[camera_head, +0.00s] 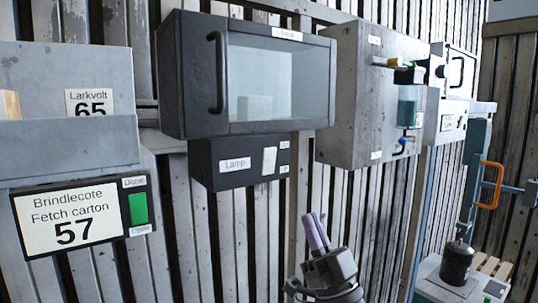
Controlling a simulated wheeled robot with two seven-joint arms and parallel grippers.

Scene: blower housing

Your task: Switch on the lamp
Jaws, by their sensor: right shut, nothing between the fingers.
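The lamp's switch box (228,178) is a dark box marked "Lamp", fixed under a dark cabinet with a glass front. A pale rocker switch (269,161) sits at the right of its face, with small labels beside it that are too small to read. My right gripper (316,230) is below and to the right of the box, apart from it. Its purple-grey fingers point up and are shut with nothing between them. My left gripper is not in view. Which way the rocker is tipped cannot be told.
The cabinet (185,75) with a black handle juts out above the switch box. A grey box (345,100) with knobs and a blue valve is on the right. A "57" display (68,218) with a green button is at left. An orange handle (492,185) is far right.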

